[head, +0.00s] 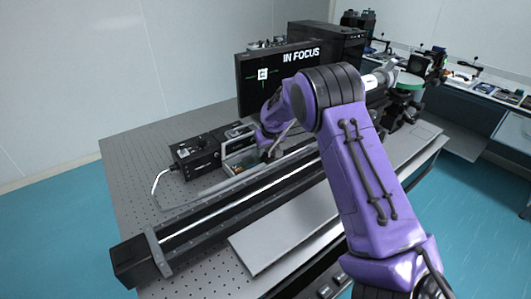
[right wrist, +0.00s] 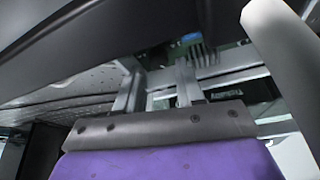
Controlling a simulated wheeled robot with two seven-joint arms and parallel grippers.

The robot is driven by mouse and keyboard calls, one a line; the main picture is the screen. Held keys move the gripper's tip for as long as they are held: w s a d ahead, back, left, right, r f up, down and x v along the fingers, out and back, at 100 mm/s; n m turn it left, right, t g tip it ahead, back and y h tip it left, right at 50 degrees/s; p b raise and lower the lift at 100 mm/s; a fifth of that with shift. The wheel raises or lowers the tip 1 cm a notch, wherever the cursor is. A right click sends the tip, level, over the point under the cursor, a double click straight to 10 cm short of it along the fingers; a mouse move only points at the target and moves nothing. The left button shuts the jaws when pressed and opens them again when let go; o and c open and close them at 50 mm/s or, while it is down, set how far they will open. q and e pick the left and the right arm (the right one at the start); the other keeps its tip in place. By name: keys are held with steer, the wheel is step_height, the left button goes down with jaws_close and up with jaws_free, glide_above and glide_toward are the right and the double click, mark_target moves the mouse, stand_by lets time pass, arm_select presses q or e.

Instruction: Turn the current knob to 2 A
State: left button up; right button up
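A black box with small fittings on its face (head: 196,155) stands on the optical table (head: 125,150), with a cable coming out of its left side. I cannot make out which part is the current knob, or any reading. My right gripper (head: 268,153) points down just right of the grey box, partly hidden by its own wrist. In the right wrist view its two fingers (right wrist: 158,88) stand apart with nothing seen held between them. My left gripper is not in view.
A monitor (head: 250,92) reading "IN FOCUS" stands behind the gripper. A long black rail (head: 210,222) crosses the table in front. A flat grey plate (head: 285,235) lies before it. A green circuit board (right wrist: 228,55) shows beyond the fingers. The table's left part is clear.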

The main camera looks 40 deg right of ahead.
mark_target(264, 155)
steer(key=x, duration=0.2)
steer(key=shift+w+d+f, duration=0.1)
steer(key=shift+d+f, duration=0.05)
steer(key=shift+f, duration=0.3)
jaws_close()
steer(key=shift+r+m+p, duration=0.3)
steer(key=shift+m+p, duration=0.1)
steer(key=shift+p, duration=0.6)
steer(key=shift+f+m, duration=0.1)
steer(key=shift+m, duration=0.2)
steer(key=shift+w+f+h, duration=0.1)
steer(key=shift+f+h, duration=0.05)
steer(key=shift+h, duration=0.15)
jaws_free()
